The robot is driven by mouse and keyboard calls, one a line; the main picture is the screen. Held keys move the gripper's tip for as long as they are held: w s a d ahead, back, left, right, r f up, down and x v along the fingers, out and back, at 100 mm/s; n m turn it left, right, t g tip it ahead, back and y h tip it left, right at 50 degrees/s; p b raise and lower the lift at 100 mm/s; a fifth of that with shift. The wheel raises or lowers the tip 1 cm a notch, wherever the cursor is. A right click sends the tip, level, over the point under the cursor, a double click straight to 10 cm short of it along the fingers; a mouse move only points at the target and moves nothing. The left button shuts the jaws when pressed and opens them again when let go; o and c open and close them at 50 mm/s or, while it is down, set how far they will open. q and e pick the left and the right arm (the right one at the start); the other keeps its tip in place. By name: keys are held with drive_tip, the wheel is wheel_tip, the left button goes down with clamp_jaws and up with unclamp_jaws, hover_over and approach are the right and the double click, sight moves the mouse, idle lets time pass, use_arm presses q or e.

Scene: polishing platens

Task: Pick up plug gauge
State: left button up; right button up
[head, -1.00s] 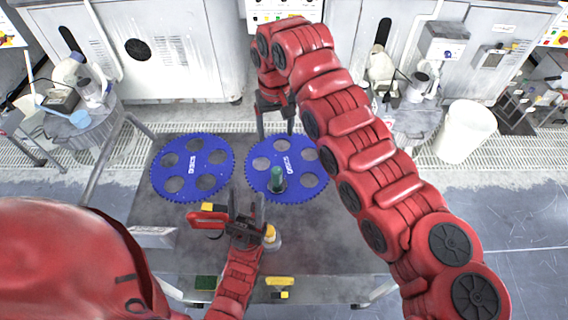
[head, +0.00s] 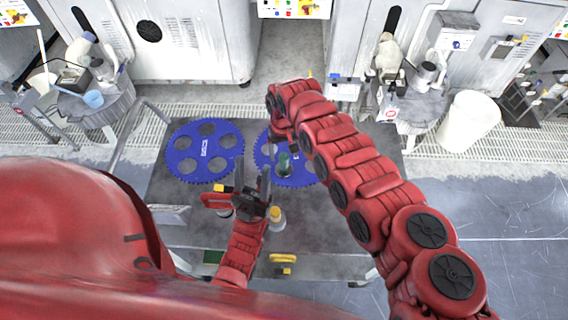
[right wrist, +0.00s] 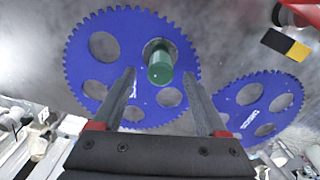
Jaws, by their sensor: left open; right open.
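The plug gauge appears to be the green cylinder (head: 285,166) with a metal collar, standing at one of the holes of the right-hand blue toothed platen (head: 305,178). In the right wrist view the green cylinder (right wrist: 160,68) shows from above, over the platen (right wrist: 85,45). My right gripper (right wrist: 159,76) is open, its fingers pointing toward the cylinder, one on each side in the picture; contact cannot be told. In the head view my right arm partly hides the platen. My left gripper (head: 253,174) is open and empty over the table, left of the cylinder.
A second blue platen (head: 205,150) lies to the left. A red, yellow and black tool (head: 214,199), a yellow-topped metal piece (head: 277,216) and a yellow item (head: 283,258) are near the table's front. Bare grey table (head: 335,225) shows at right front.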

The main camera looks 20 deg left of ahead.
sight(284, 163)
drive_tip(key=shift+f, duration=1.45)
clamp_jaws()
idle(0.3)
